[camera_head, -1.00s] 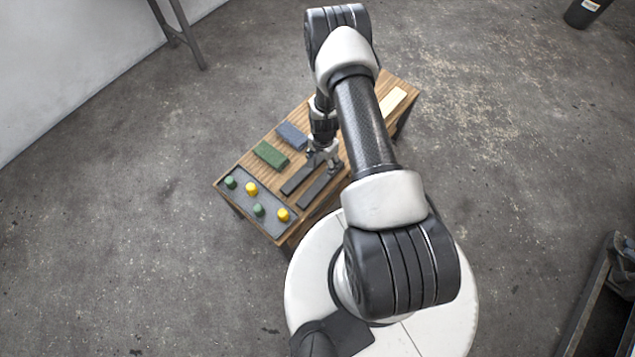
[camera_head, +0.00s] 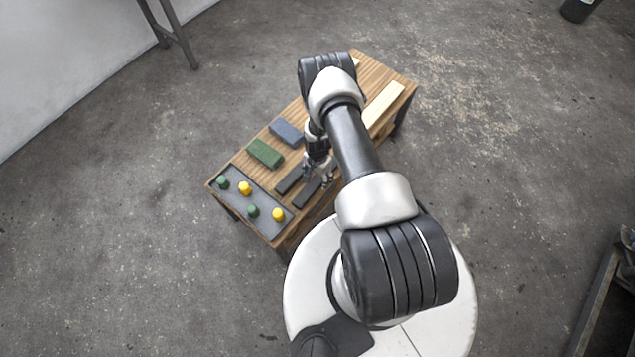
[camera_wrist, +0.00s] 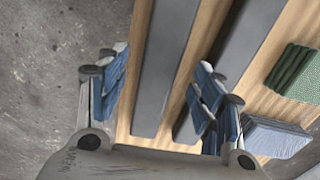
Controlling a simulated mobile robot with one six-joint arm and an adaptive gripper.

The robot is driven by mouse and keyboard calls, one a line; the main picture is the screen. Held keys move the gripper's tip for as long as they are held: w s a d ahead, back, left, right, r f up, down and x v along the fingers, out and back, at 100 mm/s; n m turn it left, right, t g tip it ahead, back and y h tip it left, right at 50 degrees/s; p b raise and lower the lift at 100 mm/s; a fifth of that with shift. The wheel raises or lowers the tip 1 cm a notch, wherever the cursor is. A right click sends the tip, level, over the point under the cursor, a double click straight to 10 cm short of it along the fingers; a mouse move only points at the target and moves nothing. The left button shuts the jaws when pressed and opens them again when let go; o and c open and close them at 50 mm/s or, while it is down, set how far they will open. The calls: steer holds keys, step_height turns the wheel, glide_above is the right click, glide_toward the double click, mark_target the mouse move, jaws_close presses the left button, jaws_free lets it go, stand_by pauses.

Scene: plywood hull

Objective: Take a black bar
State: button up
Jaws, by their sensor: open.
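Two long black bars lie side by side on a wooden bench top (camera_head: 240,162). One black bar (camera_head: 307,192) is closer to the bench's near edge, and the other black bar (camera_head: 289,180) lies just behind it. My gripper (camera_head: 318,176) is over the bars' right ends. In the wrist view my gripper (camera_wrist: 161,68) is open and empty, with a finger on each side of the near-edge bar (camera_wrist: 167,60). The other bar (camera_wrist: 252,40) is right of the right finger, partly covered by it. The exact height above the bar is hard to tell.
A green block (camera_head: 265,153) and a blue-grey block (camera_head: 286,132) lie behind the bars. A grey tray (camera_head: 233,194) with green and yellow knobs is at the left end. A pale yellow bar (camera_head: 384,104) lies at the right. Bare floor surrounds the bench.

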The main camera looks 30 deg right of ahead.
step_height(320, 180, down, 2)
steer(key=shift+f+b, duration=0.25)
steer(key=shift+b, duration=0.1)
steer(key=shift+r, duration=0.1)
steer(key=shift+c, duration=0.3)
steer(key=c, duration=1.4)
steer(key=shift+r, duration=0.1)
